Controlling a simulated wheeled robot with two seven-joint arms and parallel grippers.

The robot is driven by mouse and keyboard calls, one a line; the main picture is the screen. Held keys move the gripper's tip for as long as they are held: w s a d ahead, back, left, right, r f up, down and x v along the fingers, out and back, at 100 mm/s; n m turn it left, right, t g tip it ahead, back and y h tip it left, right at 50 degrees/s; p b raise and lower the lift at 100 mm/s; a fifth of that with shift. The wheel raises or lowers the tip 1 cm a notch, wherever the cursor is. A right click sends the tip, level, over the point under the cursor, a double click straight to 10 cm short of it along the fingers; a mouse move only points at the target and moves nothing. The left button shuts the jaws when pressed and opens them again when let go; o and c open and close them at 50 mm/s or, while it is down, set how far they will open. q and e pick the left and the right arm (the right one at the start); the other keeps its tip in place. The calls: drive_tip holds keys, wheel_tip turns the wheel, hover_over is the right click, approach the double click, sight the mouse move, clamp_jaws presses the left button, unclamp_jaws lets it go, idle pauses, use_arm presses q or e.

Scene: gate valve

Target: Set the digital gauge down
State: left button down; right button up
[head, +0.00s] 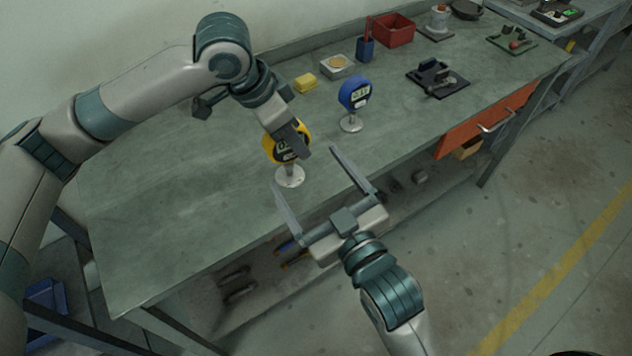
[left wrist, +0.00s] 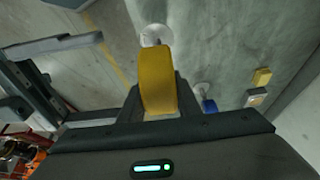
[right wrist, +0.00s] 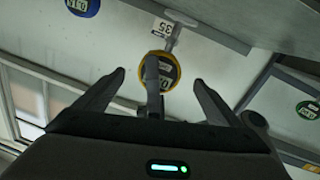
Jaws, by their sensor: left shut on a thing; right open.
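The yellow digital gauge (head: 273,150) has a round dark face and a stem with a pale round foot (head: 290,176). My left gripper (head: 292,146) is shut on its yellow body, near the workbench's front edge. In the left wrist view the yellow body (left wrist: 157,82) sits between the fingers, with the pale foot beyond it. Whether the foot touches the bench top cannot be told for sure. My right gripper (head: 325,190) is open and empty, in front of the bench edge. The right wrist view shows the gauge (right wrist: 160,72) beyond its open fingers.
A blue digital gauge (head: 354,94) stands on the workbench (head: 170,200) to the right. Behind are a yellow block (head: 304,83), a grey box (head: 337,66), a blue cup (head: 365,49) and a red bin (head: 394,30). An orange drawer (head: 485,122) juts out at right. The bench's left part is clear.

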sight(288, 153)
drive_tip(key=x, duration=0.9)
drive_tip(key=shift+w+a, duration=0.2)
drive_tip(key=shift+w, duration=0.05)
drive_tip(key=shift+c, duration=0.3)
drive_tip(key=c, duration=1.4)
use_arm(q)
drive_tip(key=c, duration=1.2)
unclamp_jaws()
use_arm(e)
drive_tip(key=shift+r, duration=0.1)
use_arm(q)
drive_tip(key=shift+r, duration=0.1)
drive_tip(key=v, duration=1.1)
drive_tip(key=shift+a+r, duration=0.25)
drive_tip(key=shift+r, duration=0.1)
drive_tip(key=shift+d, duration=0.15)
